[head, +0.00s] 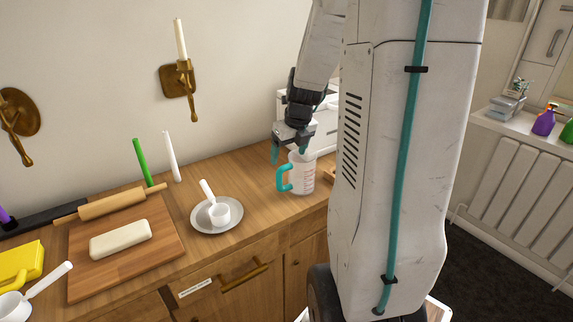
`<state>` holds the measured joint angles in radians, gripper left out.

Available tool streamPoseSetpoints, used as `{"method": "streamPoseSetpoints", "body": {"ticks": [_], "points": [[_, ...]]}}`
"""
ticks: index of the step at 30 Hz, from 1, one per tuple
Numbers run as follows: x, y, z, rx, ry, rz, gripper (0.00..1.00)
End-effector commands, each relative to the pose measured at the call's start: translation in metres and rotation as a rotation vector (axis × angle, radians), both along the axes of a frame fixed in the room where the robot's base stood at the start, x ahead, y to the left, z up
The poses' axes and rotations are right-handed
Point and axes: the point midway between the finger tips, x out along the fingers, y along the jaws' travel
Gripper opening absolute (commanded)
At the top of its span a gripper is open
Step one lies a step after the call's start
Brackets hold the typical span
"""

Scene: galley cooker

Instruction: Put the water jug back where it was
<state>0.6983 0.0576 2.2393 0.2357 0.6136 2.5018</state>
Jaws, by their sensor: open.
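The water jug (303,178) is a clear measuring jug with red markings and a teal handle on its left. It stands upright on the wooden counter, at the right part of what shows, close to my column. My gripper (287,153) is above and slightly left of the jug, pointing down, with teal fingertips. The jaws are open. One finger is left of the jug's rim and the other is at or over the rim; I cannot tell whether it touches. My column hides the counter to the right of the jug.
A metal plate (205,229) with a small white scoop (219,212) lies left of the jug. Further left are a wooden board (163,257) with dough (120,239) and a rolling pin (115,203). Bare counter lies between plate and jug.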

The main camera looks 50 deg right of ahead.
Motion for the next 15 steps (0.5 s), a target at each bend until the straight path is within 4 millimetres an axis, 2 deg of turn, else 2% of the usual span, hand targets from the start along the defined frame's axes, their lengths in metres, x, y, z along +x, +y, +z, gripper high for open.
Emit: {"method": "streamPoseSetpoints", "body": {"ticks": [3,10,13,15], "points": [[-0.006,0.001,0.022,-0.003,-0.002,0.0,0.79],[-0.011,0.007,0.042,-0.007,0.001,0.033,0.79],[-0.012,0.028,0.052,-0.041,0.012,0.192,0.79],[-0.015,0.054,0.061,-0.085,0.027,0.398,0.79]]}}
